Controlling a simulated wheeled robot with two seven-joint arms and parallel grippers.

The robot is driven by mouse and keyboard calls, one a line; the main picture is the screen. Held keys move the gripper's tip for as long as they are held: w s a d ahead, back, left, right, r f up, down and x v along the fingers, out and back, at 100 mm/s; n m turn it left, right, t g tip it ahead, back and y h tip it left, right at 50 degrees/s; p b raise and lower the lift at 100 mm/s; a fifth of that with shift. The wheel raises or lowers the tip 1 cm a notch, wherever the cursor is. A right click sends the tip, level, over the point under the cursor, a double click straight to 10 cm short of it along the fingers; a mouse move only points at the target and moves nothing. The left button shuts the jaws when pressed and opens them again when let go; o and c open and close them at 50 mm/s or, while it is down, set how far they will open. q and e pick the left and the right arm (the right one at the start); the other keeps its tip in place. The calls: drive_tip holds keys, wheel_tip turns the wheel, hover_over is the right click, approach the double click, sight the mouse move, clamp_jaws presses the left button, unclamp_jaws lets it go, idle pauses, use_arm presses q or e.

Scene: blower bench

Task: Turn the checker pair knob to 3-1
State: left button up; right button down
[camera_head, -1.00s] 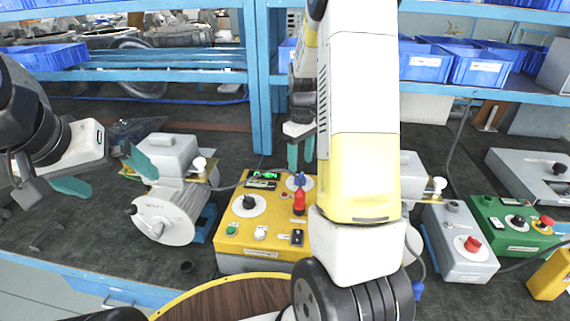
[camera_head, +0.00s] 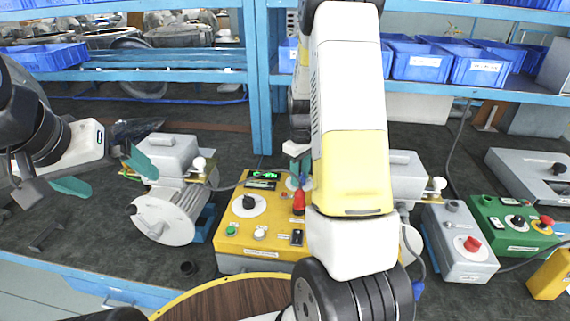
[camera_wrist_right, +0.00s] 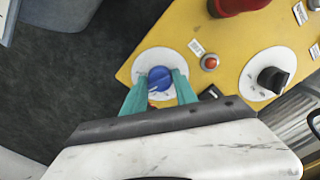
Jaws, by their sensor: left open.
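The yellow checker box (camera_head: 230,250) stands mid-bench with a lit green display (camera_head: 263,175). Its blue knob (camera_wrist_right: 160,78) sits on a white dial in the right wrist view. My right gripper (camera_wrist_right: 161,76) has its two teal fingers on either side of this knob; whether they press on it I cannot tell. In the head view, my right gripper (camera_head: 300,168) is low over the dial, and my forearm hides part of the box. A black knob (camera_head: 249,202) on another white dial is to the left. My left gripper (camera_head: 103,168) is open and empty at the left.
A grey motor-like blower (camera_head: 168,215) stands left of the box, and another (camera_head: 405,178) is partly behind my right arm. A red knob (camera_head: 299,202) is close to my right gripper. A grey box (camera_head: 458,245) and a green box (camera_head: 510,225) stand right.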

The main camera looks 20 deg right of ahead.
drive_tip(key=shift+m, duration=0.4)
drive_tip(key=m, duration=0.2)
drive_tip(key=shift+m, duration=2.6)
drive_tip(key=c, duration=1)
unclamp_jaws()
wheel_tip(320, 180, up, 8)
drive_tip(key=shift+f, duration=0.25)
drive_tip(key=shift+r, duration=0.2)
